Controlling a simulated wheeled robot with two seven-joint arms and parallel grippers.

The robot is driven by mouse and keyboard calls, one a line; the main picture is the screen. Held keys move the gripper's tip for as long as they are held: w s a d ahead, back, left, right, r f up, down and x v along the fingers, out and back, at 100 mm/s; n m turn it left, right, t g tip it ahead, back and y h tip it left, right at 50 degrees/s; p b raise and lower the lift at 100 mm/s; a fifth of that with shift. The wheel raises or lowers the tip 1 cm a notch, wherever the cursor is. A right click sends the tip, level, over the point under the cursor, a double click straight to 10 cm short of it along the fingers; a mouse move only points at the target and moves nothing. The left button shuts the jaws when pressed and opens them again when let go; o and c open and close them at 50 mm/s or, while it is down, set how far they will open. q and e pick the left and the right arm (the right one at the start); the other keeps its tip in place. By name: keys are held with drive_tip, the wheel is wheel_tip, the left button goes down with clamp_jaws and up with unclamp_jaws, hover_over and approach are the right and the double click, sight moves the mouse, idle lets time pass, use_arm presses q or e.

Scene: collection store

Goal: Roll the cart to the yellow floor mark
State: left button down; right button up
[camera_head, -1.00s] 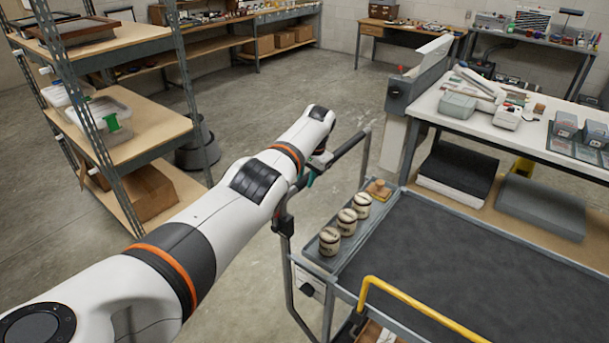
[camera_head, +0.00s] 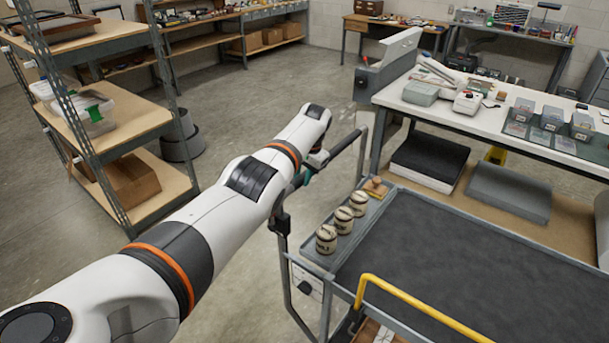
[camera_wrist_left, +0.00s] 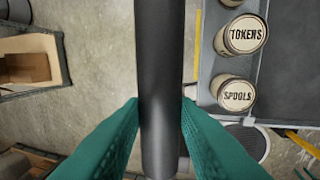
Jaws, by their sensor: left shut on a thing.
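The cart has a dark grey mat on its top deck (camera_head: 440,265), a side tray with three labelled tins (camera_head: 342,222), a yellow rail (camera_head: 420,312) and a grey push handle (camera_head: 345,146). My left gripper (camera_head: 301,180) is shut on the handle at the cart's near-left end. In the left wrist view the green fingers (camera_wrist_left: 160,135) sit on both sides of the dark handle bar (camera_wrist_left: 161,70). The tins marked TOKENS (camera_wrist_left: 241,34) and SPOOLS (camera_wrist_left: 233,92) stand beside it. My right gripper is out of view.
A workbench (camera_head: 430,118) with grey boxes on its lower shelf stands close behind the cart. A metal shelf unit (camera_head: 130,125) is at left, with dark buckets (camera_head: 182,140) beside it. Bare concrete floor (camera_head: 235,110) lies between shelf and workbench. Benches line the back wall.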

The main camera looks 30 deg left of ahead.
use_arm(q)
drive_tip(key=shift+w+a+r, duration=0.2)
drive_tip(key=shift+a+r, duration=0.05)
drive_tip(key=c, duration=1.1)
unclamp_jaws()
drive_tip(key=shift+f, duration=0.15)
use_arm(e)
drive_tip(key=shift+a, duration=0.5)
use_arm(q)
drive_tip(key=shift+s, duration=0.1)
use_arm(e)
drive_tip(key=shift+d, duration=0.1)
use_arm(q)
drive_tip(key=shift+r, duration=0.3)
drive_tip(key=r, duration=0.3)
drive_tip(key=d+r+b, duration=0.1)
drive_tip(key=r, duration=0.3)
drive_tip(key=d+r+b, duration=0.1)
drive_tip(key=r, duration=0.3)
drive_tip(key=shift+s+d+r, duration=0.1)
drive_tip(key=shift+d, duration=0.1)
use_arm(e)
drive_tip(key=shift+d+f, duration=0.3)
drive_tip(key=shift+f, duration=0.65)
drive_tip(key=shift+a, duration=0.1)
